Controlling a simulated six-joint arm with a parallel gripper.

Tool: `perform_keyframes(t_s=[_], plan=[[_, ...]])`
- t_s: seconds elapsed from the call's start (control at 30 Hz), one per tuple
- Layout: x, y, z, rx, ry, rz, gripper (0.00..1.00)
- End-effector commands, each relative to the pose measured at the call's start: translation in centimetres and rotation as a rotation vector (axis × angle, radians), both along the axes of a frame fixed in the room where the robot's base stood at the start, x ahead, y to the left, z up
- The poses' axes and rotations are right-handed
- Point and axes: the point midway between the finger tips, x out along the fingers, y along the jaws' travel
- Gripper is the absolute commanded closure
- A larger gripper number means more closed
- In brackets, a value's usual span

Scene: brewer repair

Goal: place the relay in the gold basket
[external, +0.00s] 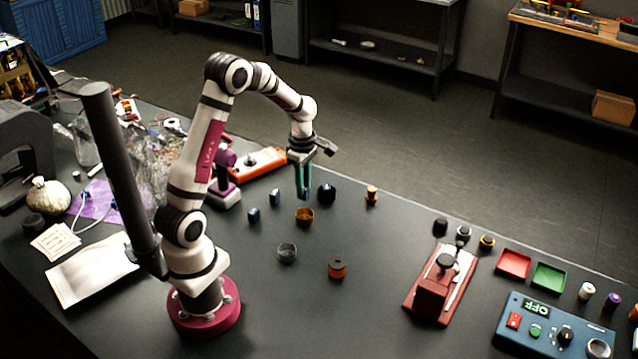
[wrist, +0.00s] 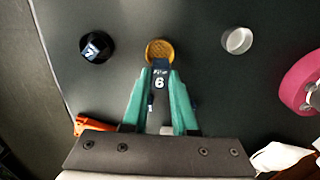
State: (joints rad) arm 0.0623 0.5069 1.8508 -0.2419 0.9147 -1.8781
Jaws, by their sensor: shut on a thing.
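My gripper (external: 303,192) has green fingers and points down above the black table. In the external view the fingers hide the block. The gold basket (external: 304,217) is a small round cup on the table, just below and beyond the fingertips. In the wrist view the gold basket (wrist: 159,46) lies just past the block, whose far end seems to overlap its near rim. The block looks held above the table.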

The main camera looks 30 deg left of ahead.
Motion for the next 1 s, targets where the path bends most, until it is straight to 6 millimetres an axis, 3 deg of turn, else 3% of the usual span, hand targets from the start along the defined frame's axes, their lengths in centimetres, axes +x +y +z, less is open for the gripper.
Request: perform_keyframes(t_s=[0.4, 0.83, 0.87, 1.0], plan=[[0.0, -0.1, -6.3, 0.000, 0.001, -0.003, 1.00], [0.0, -0.1, -7.4, 0.000, -0.001, -0.004, 1.00], [0.0, -0.1, -7.4, 0.000, -0.001, -0.004, 0.70], [0.0, -0.1, -7.4, 0.000, -0.001, -0.004, 0.45]])
